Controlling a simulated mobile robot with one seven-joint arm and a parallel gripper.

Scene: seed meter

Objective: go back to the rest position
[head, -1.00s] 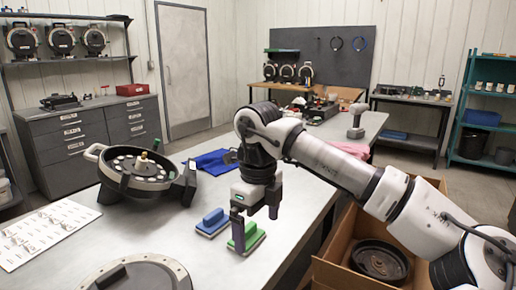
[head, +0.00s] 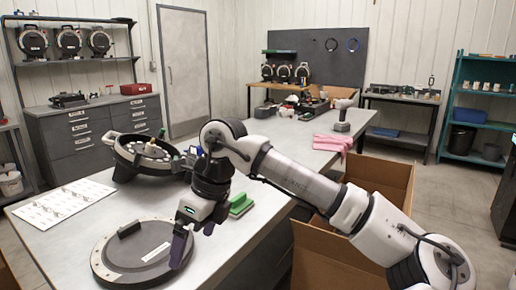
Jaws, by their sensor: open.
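My gripper (head: 194,243) points down with its fingers apart and nothing between them. It hangs at the right side of a round grey cover (head: 118,262) lying at the front of the table; one finger overlaps the cover's right rim in the picture. The seed meter housing (head: 146,152), with a row of pale round parts inside, sits tilted on the table behind and left of my gripper. A green block with a handle (head: 241,205) rests just right of my gripper. The blue block seen earlier beside it is hidden, probably behind my gripper.
A sheet of printed pictures (head: 62,204) lies at the table's left. A pink cloth (head: 333,143) and a grey handheld tool (head: 343,115) are at the far right. A cardboard box (head: 330,255) stands right of the table, partly behind my arm. The table's middle right is bare.

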